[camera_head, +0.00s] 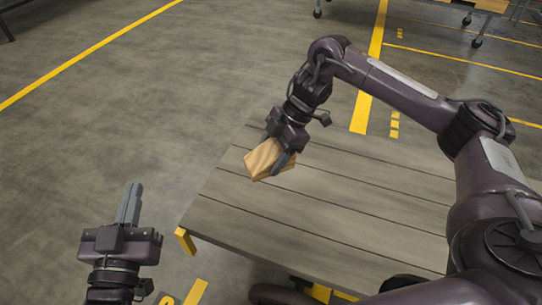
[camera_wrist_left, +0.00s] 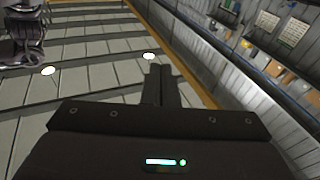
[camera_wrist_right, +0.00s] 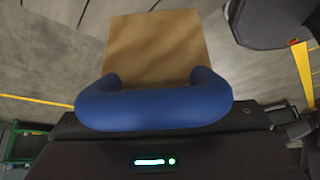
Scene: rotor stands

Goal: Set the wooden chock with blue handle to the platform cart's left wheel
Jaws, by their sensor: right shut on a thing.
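The wooden chock (camera_head: 264,158) is held in my right gripper (camera_head: 276,153), above the far left part of the platform cart's deck (camera_head: 300,220). In the right wrist view the chock's tan wooden block (camera_wrist_right: 155,45) and thick blue handle (camera_wrist_right: 155,108) show, with the handle at the jaws. The handle is hidden in the head view. My left gripper (camera_head: 130,203) is empty, its two fingers together, left of the cart over the floor; the fingers also show in the left wrist view (camera_wrist_left: 161,85). A dark curved part, possibly a cart wheel (camera_head: 280,295), shows at the bottom edge.
The cart has a yellow corner piece (camera_head: 186,241) at its near left. Grey floor (camera_head: 150,110) with yellow lines is open to the left. Another cart or table with casters (camera_head: 475,42) stands at the far right.

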